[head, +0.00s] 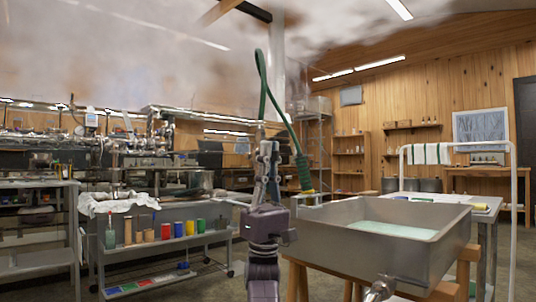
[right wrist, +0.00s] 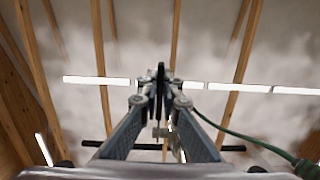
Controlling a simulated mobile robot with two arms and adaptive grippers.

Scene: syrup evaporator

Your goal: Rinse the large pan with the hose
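A large metal pan (head: 448,258) stands at the right on a wooden stand, with pale green liquid (head: 395,230) in it. My right gripper (head: 266,146) points upward left of the pan, in the middle of the head view. It is shut on a green hose (head: 264,90), which rises from the fingertips, bends over and comes down on the right. The hose's thicker, ribbed part (head: 303,168) ends in a yellow piece near the pan's back left corner. In the right wrist view the fingertips (right wrist: 160,84) meet around a dark piece, and the hose (right wrist: 235,130) runs off to the right. My left gripper is out of view.
A metal valve (head: 380,288) sticks out at the pan's front. A grey cart (head: 160,245) with colored cans stands at the left. A white rail (head: 513,220) with towels stands behind the pan at the right. Steam hangs under the ceiling.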

